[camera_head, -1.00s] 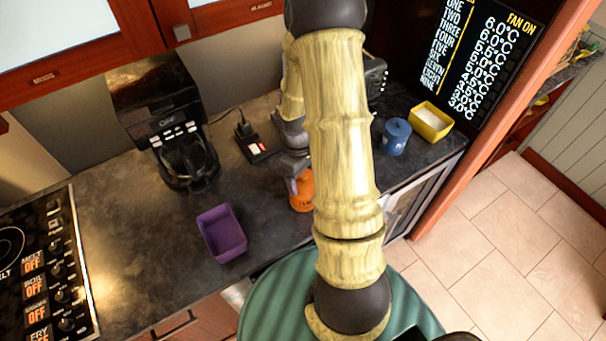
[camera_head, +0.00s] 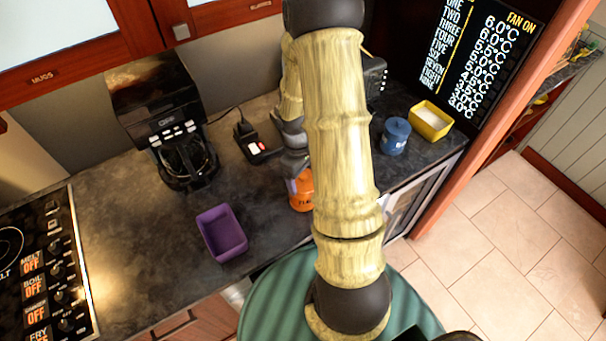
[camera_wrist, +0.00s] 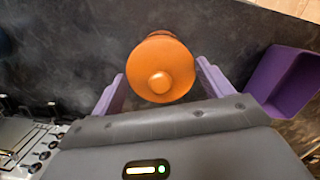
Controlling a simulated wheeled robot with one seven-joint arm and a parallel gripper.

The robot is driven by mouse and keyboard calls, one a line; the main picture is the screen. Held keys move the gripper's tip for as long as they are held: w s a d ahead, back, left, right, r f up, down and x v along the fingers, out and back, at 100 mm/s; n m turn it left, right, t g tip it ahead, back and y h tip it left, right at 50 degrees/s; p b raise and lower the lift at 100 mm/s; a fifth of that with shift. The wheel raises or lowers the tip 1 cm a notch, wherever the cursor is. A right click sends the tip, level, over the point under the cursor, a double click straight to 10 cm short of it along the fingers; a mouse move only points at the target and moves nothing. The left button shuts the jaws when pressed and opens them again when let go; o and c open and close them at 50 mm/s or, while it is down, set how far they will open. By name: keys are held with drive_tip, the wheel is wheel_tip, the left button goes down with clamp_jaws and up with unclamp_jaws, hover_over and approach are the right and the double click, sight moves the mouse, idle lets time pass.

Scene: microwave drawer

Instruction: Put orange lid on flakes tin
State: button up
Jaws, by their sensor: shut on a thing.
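The orange flakes tin (camera_head: 301,203), with dark lettering on its side, stands near the counter's front edge in the head view, partly hidden by my arm. In the wrist view the round orange lid (camera_wrist: 178,82) with a knob in its middle shows from above, between the purple fingers of my gripper (camera_wrist: 161,71). My gripper is shut on the lid, directly over the tin. A little orange of the tin (camera_wrist: 160,34) shows past the lid's far edge. I cannot tell whether the lid is seated or slightly above the rim.
An empty purple container (camera_head: 222,234) stands left of the tin. A blue lidded tin (camera_head: 396,136) and a yellow container (camera_head: 430,122) with white contents stand at the right. A coffee maker (camera_head: 170,130) is at the back, a cooktop (camera_head: 45,270) at the far left.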

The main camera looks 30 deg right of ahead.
drive_tip(key=shift+s+f, duration=0.1)
drive_tip(key=shift+f, duration=0.05)
drive_tip(key=shift+f, duration=0.15)
drive_tip(key=shift+c, duration=0.9)
drive_tip(key=o, duration=1.1)
drive_tip(key=shift+o, duration=0.2)
